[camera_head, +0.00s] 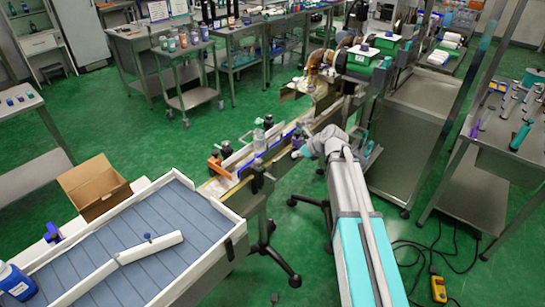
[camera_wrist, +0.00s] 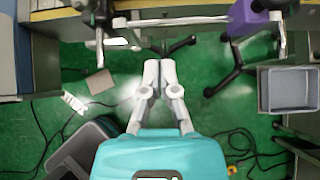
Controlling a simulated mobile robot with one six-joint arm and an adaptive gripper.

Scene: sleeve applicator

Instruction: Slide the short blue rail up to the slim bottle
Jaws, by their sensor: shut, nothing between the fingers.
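A short blue rail (camera_head: 273,149) runs along the near side of the narrow conveyor in the head view. A clear slim bottle (camera_head: 259,138) stands on the conveyor just behind the rail; whether they touch is too small to tell. My gripper (camera_head: 299,152) is beside the conveyor on the near side, close to the rail's right end. In the wrist view my gripper (camera_wrist: 160,65) has its two fingers together and empty, over the green floor and short of a metal edge. The bottle is not visible in the wrist view.
The conveyor edge (camera_wrist: 190,12) crosses the top of the wrist view, with black clamp knobs and a purple block (camera_wrist: 245,18). An orange part (camera_head: 219,168) sits at the conveyor's left end. A wide blue-grey belt table (camera_head: 185,215) and an open carton (camera_head: 95,187) lie left.

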